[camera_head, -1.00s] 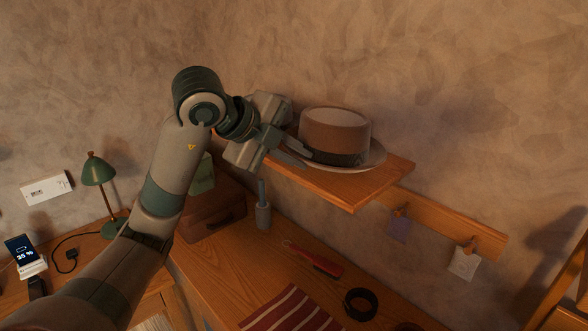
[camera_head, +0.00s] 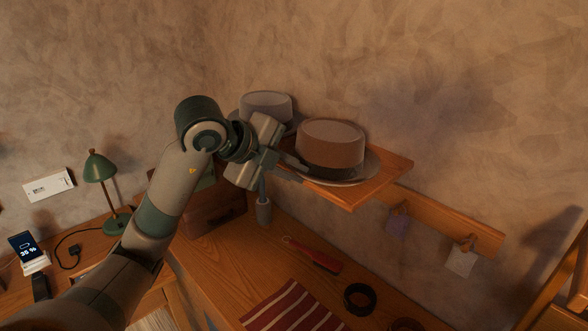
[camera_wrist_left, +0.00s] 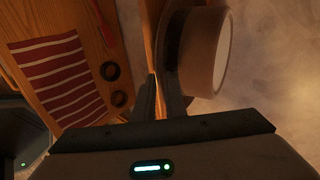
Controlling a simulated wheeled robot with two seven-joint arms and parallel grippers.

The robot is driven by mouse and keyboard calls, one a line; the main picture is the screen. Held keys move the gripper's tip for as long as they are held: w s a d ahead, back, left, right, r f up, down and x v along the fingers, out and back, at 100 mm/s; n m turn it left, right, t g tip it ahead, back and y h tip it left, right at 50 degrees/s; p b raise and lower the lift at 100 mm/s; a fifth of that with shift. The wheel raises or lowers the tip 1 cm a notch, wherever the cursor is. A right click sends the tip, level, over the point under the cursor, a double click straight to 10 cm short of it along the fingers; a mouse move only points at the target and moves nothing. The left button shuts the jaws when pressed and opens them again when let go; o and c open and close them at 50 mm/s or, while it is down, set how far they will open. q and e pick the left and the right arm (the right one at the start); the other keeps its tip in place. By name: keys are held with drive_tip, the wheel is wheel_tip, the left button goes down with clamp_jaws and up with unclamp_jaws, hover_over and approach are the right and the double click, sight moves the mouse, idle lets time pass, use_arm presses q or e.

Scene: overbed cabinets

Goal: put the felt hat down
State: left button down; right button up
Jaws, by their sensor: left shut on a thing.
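The felt hat (camera_head: 331,145), brown with a dark band and a wide brim, is upright at the wooden shelf (camera_head: 385,182). My left gripper (camera_head: 292,165) is shut on the left side of its brim. In the left wrist view the fingers (camera_wrist_left: 168,92) pinch the brim of the hat (camera_wrist_left: 209,48), and the shelf edge shows beside it. The hat overlaps the shelf board in the head view; I cannot tell whether the brim touches it. My right gripper is not in view.
A second, greyer hat (camera_head: 265,106) is behind my gripper, toward the shelf's far left. The wall is close behind the shelf.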

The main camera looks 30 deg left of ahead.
use_arm(q)
drive_tip(key=shift+f, duration=0.35)
drive_tip(key=c, duration=1.8)
unclamp_jaws()
drive_tip(key=shift+r, duration=0.1)
drive_tip(key=b+v, duration=0.3)
drive_tip(key=v, duration=0.9)
